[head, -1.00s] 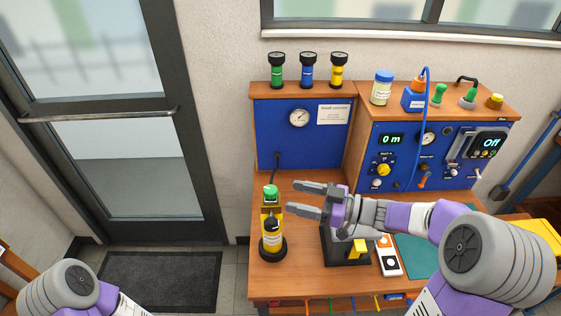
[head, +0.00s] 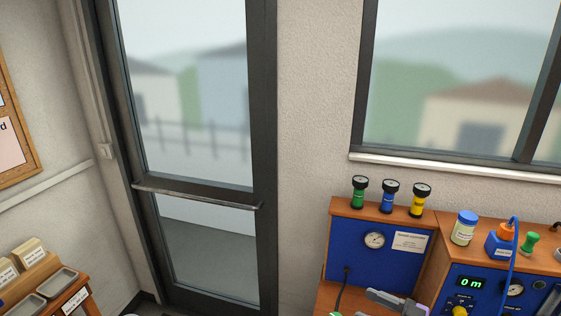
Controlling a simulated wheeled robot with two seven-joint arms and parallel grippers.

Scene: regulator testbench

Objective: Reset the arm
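A gripper (head: 398,303) shows only in part at the bottom edge of the head view, in front of the testbench's blue back panel (head: 350,262). From the earlier view it belongs to my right arm. One grey finger is clear; the rest is cut off, so its opening cannot be judged. My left gripper is out of view. A small piece of a green-topped part (head: 335,314) shows at the bottom edge, left of the gripper. Most of the bench top is below the picture.
Green (head: 359,192), blue (head: 390,195) and yellow (head: 421,200) gauge-topped regulators stand on the bench's upper shelf. A labelled jar (head: 464,228) stands to their right. A display (head: 471,282) reads "0 m". A glass door (head: 195,150) is at centre left, and a rack with trays (head: 60,283) is at lower left.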

